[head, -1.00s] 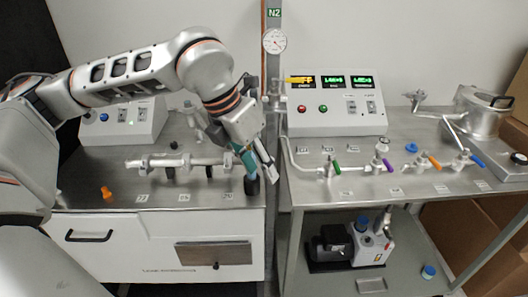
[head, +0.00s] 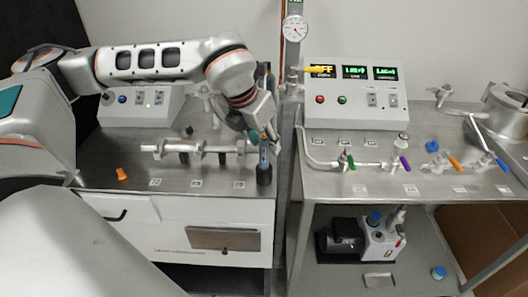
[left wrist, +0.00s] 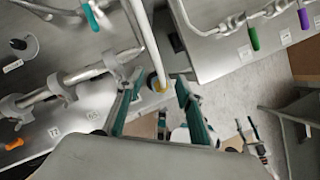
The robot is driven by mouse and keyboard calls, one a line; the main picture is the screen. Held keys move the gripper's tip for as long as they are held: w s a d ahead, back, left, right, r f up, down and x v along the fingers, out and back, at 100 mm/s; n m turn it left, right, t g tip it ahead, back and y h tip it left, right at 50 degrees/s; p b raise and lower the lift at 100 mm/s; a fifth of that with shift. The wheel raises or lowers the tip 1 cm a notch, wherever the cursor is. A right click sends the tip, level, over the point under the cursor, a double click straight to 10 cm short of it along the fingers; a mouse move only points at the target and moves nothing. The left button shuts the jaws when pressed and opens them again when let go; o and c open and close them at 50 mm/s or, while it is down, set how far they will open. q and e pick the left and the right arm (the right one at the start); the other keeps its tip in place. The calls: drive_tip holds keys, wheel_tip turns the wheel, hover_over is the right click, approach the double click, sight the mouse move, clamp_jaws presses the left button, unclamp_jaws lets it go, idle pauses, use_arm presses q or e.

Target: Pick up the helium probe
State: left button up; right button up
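A slim teal-blue upright piece, which looks like the helium probe (head: 264,154), stands in a black round holder (head: 264,177) at the front right corner of the left bench. My left gripper (head: 268,128) is just above and around its upper part, pointing down. In the left wrist view my left gripper (left wrist: 160,105) has its two teal-padded fingers spread apart. A small round end with a yellow rim (left wrist: 157,83) lies between them; no clear contact shows. My right gripper is outside the head view; small white and teal parts low right in the left wrist view may belong to it.
A metal pipe manifold (head: 195,148) lies left of the holder, with an orange plug (head: 122,174) further left. A vertical post with a gauge (head: 295,30) stands between the benches. The right bench carries a control box (head: 355,95) and valves; a pump (head: 380,238) sits below.

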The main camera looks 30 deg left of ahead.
use_arm(q)
drive_tip(key=shift+w+f, duration=0.1)
drive_tip(key=shift+f, duration=0.15)
clamp_jaws()
drive_tip(key=shift+r, duration=0.15)
